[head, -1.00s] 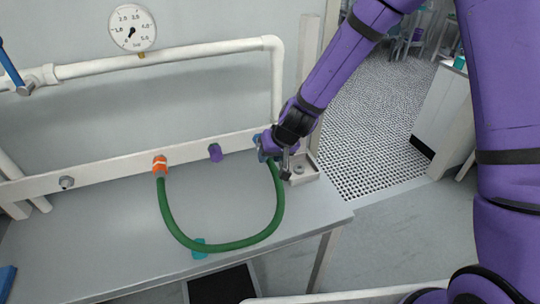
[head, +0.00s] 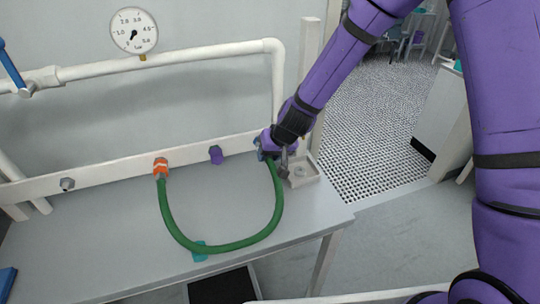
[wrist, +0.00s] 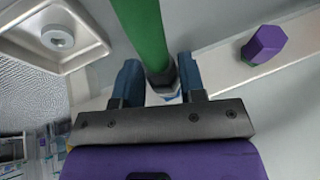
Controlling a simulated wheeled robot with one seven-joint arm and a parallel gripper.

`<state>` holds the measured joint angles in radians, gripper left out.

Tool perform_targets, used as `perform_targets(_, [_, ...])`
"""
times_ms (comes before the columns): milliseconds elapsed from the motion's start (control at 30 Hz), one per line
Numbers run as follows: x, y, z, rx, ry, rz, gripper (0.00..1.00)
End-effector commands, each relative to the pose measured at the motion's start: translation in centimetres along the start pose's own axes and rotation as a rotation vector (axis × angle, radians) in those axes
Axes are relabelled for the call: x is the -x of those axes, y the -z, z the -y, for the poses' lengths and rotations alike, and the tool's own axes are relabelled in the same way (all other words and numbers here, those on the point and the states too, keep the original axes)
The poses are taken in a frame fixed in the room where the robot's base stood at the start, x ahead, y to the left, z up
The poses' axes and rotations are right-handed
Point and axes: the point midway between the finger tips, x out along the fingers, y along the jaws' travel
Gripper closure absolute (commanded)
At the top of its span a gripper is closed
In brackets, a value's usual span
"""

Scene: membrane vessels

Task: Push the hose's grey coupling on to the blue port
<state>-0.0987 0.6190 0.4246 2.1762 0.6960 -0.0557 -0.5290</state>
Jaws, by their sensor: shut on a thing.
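The green hose (head: 226,246) loops over the bench from an orange fitting (head: 161,167) on the white rail to my gripper (head: 268,156). In the wrist view my gripper (wrist: 157,72) has its two blue fingers on either side of the hose's dark grey coupling (wrist: 162,79), shut on it. The hose (wrist: 145,30) runs up out of that view. A small blue and white patch (wrist: 168,98) shows just beyond the coupling, in line with it, and may be the blue port. The fingers hide most of that spot, so I cannot tell how far the coupling sits on it.
A purple port (head: 215,155) and a bare grey port (head: 67,184) are on the same rail (head: 110,172). A shallow tray (head: 306,177) stands right of my gripper. A teal object (head: 200,252) lies under the hose. A white pipe (head: 190,56) runs above the rail.

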Motion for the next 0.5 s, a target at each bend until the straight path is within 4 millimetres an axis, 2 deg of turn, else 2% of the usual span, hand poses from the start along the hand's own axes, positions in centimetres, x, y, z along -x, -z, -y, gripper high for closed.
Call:
perform_targets(467, [-0.38,0.96,0.00,0.001,0.000,-0.001,1.00])
perform_targets(500, [-0.40,1.02,-0.01,0.001,-0.001,-0.001,0.60])
